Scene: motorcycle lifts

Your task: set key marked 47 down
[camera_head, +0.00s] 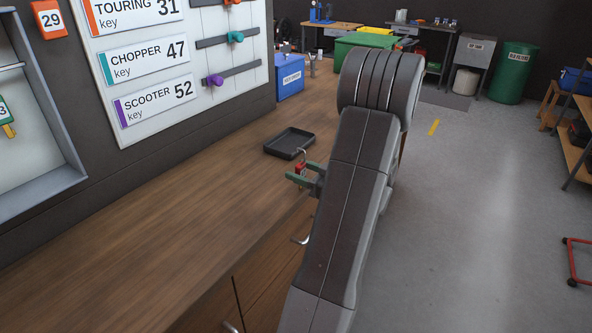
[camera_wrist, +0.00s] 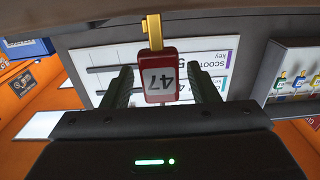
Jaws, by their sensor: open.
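The key marked 47 (camera_wrist: 161,76) has a red tag with a white label and a yellow shaft. In the wrist view it sits between my gripper's two dark green fingers (camera_wrist: 162,90), with a gap on each side. In the head view my gripper (camera_head: 303,171) is open above the wooden bench (camera_head: 185,205), with the red key (camera_head: 300,170) between its fingers. Whether the key touches the bench or hangs free cannot be told. A sign reading CHOPPER key 47 (camera_head: 147,59) is on the wall board.
A black tray (camera_head: 289,143) lies on the bench just beyond my gripper. A blue bin (camera_head: 290,82) stands farther back by the wall. The board carries colored pegs and other signs, TOURING 31 (camera_head: 130,12) and SCOOTER 52 (camera_head: 155,99). The bench's near left is clear.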

